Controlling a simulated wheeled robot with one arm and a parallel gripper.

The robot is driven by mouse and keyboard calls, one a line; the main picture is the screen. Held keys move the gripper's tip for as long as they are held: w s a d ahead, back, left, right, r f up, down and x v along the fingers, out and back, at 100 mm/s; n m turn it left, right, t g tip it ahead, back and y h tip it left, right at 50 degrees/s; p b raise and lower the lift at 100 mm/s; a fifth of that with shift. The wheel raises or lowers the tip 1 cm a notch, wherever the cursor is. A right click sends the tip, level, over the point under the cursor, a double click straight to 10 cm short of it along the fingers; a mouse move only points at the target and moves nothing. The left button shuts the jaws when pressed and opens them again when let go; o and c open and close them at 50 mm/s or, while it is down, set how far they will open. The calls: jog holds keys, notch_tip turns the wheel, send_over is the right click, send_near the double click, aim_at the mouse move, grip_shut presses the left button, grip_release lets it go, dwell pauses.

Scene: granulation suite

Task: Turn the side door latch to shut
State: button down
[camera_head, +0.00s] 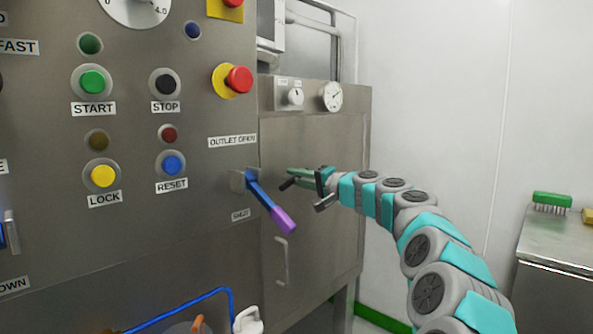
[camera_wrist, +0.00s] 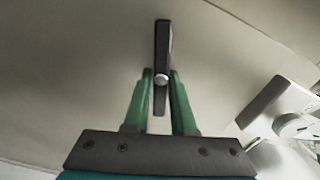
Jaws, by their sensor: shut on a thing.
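The side door latch is a dark bar with a round silver pivot, seen close in the wrist view (camera_wrist: 162,40). It lies upright in that picture against the flat grey side door. Its end shows as a small dark piece in the head view (camera_head: 287,184). My gripper (camera_head: 298,178) reaches in from the right at the upper part of the side door (camera_head: 320,215). Its two green fingers, also in the wrist view (camera_wrist: 162,82), are closed on either side of the latch near the pivot. My fingers hide part of the latch in the head view.
A blue lever with a purple grip (camera_head: 270,205) sticks out from the panel left of my gripper. A metal pull handle (camera_head: 281,262) is lower on the door. A knob (camera_head: 295,97) and gauge (camera_head: 332,96) sit above. A bench (camera_head: 560,240) stands right.

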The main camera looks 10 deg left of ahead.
jog(key=shift+f+m+p, duration=0.1)
jog(key=shift+m+p, duration=0.8)
jog(key=shift+m, duration=0.6)
jog(key=shift+f, duration=0.1)
jog(key=c, duration=0.8)
grip_release()
jog(key=shift+o, duration=0.2)
jog(key=b+v, duration=0.1)
jog(key=v, duration=0.7)
